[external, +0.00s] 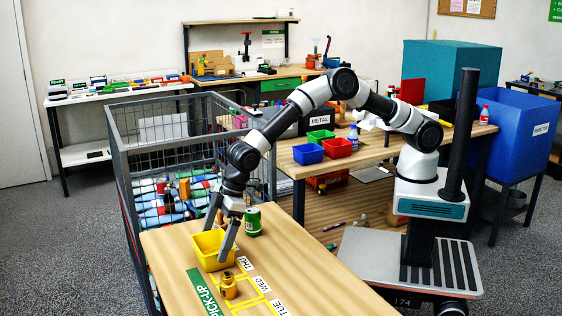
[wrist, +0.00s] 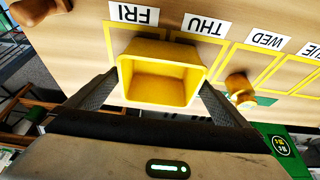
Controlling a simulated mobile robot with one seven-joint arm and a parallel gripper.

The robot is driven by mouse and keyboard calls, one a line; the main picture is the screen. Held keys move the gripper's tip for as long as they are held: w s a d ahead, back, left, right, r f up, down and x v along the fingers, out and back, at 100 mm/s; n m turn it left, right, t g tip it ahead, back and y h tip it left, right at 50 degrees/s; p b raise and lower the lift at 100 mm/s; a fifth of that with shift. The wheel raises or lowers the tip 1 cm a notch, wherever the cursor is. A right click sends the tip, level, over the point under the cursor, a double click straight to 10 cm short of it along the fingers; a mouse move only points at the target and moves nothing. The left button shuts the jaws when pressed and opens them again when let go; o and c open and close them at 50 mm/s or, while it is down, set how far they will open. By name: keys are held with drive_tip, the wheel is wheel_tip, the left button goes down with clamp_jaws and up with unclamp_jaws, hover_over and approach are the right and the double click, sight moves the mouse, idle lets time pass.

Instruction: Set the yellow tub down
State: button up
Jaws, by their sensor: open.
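The yellow tub (external: 206,251) is an empty, open-topped box. It appears upright on the wooden table (external: 170,252), near the back end in the external view. In the wrist view the tub (wrist: 160,85) covers parts of the yellow outlines by the FRI (wrist: 134,14) and THU (wrist: 205,25) labels. My gripper (external: 222,232) is open, with one finger on each side of the tub. In the wrist view my gripper's (wrist: 160,92) fingertips lie close to the tub's side walls; I cannot tell whether they touch. The tub's underside is hidden.
A wire cage (external: 160,150) borders the table's back. Small coloured bins (external: 307,154) sit on another table.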

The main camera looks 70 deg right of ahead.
drive_tip(key=v, duration=1)
drive_tip(key=d+r+m+t+h, duration=0.1)
drive_tip(key=d+r+m, duration=0.1)
drive_tip(key=d+r, duration=1.05)
drive_tip(key=s+d+r+m+t+h, duration=0.1)
drive_tip(key=s+d+r, duration=0.3)
drive_tip(key=d, duration=0.5)
drive_tip(key=s+d+r+m+h, duration=0.15)
drive_tip(key=s+d, duration=0.35)
drive_tip(key=d, duration=0.5)
drive_tip(key=s+d+m, duration=0.2)
drive_tip(key=s+d, duration=0.4)
drive_tip(key=s, duration=0.3)
drive_tip(key=s+d+m, duration=0.2)
drive_tip(key=s+d, duration=0.4)
drive_tip(key=s, duration=0.3)
drive_tip(key=shift+d+f, duration=0.3)
drive_tip(key=shift+f, duration=0.15)
